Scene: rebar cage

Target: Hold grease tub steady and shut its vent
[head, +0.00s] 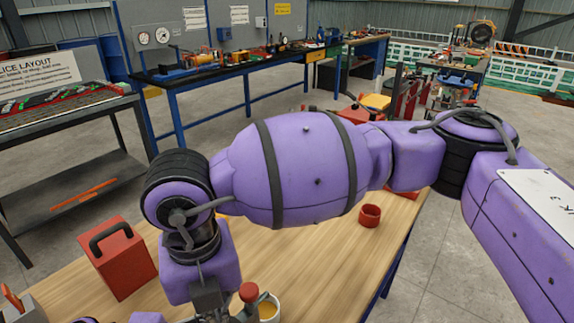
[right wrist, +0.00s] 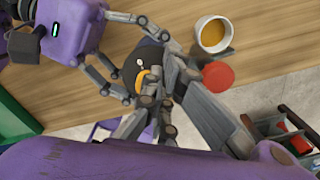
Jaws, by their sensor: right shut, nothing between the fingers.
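In the right wrist view, the grease tub (right wrist: 143,63) looks like a dark round body with a small white spot and a yellow-orange patch on its face. My left gripper (right wrist: 128,55) reaches in from the upper left, with its fingers on either side of the tub, seemingly closed on it. My right gripper (right wrist: 178,88) is shut and empty, right against or very near the tub's right side; contact is unclear. Its fingers cover part of the tub, and I cannot make out the vent's position. In the head view, my right arm hides the tub.
A cup of orange-yellow liquid (right wrist: 213,35) and a red-topped item (right wrist: 218,75) stand close to my right gripper. On the wooden table (head: 330,265) are a red block with a black handle (head: 125,265) and a small red cup (head: 370,215). The table's middle right is clear.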

